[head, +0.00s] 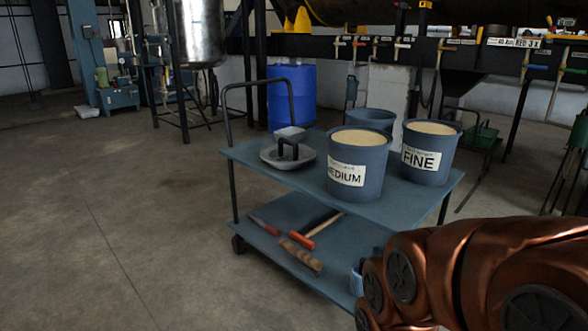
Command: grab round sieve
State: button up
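No thing in the head view is clearly a round sieve. A round, flat grey disc (270,157) with a dark upright handle lies at the left of the cart's top shelf, with a small grey block at its back edge. I cannot tell whether it is the sieve. A copper-coloured arm, which looks like mine, fills the lower right corner and hides part of the cart's lower shelf. My gripper does not show.
A blue-grey cart (240,153) carries a MEDIUM bucket (357,185), a FINE bucket (424,168) and another blue bucket (371,118) behind. A hammer (318,230) and brush (300,255) lie on its lower shelf. A blue drum (292,97) stands behind. Floor at left is clear.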

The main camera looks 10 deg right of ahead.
aim_at(285, 154)
jog(key=u, duration=1)
jog(key=i, duration=0.8)
jog(key=u, duration=0.05)
